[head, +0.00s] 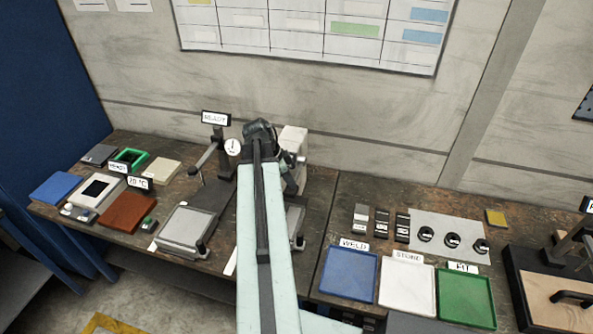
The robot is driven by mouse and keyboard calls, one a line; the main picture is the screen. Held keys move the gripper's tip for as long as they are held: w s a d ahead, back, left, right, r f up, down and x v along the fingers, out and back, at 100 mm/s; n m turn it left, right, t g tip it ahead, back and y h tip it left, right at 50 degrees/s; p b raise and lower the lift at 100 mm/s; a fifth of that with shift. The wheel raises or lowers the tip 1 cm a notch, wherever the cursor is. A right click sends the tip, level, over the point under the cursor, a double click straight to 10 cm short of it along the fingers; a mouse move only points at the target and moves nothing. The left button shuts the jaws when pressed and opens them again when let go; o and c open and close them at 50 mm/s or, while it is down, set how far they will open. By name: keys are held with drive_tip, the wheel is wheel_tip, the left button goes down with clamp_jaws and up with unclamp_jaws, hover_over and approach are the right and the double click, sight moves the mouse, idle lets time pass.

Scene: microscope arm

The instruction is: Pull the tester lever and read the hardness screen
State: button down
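The hardness tester stands on the left bench, just left of my arm. Its dark column (226,172) carries a round white dial (233,147) and a small screen (215,118) that appears to read "READY". A thin grey arm with a dark end (204,160) slants down to the left from the column; I cannot tell if this is the lever.
A white-bodied instrument (294,140) is partly hidden behind my arm. Blue (349,272), white (407,286) and green (466,297) trays line the right bench's front. Small boxes and a "20 °C" display (140,183) crowd the left bench. A wall chart hangs behind.

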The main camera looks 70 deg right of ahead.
idle(0.3)
wheel_tip(320, 180, up, 6)
drive_tip(key=p, duration=0.5)
drive_tip(key=shift+f+p, duration=0.15)
drive_tip(key=shift+p, duration=0.25)
drive_tip(key=shift+f, duration=0.1)
drive_tip(key=p+v, duration=0.7)
drive_tip(key=shift+w+r, duration=0.15)
drive_tip(key=shift+r, duration=0.25)
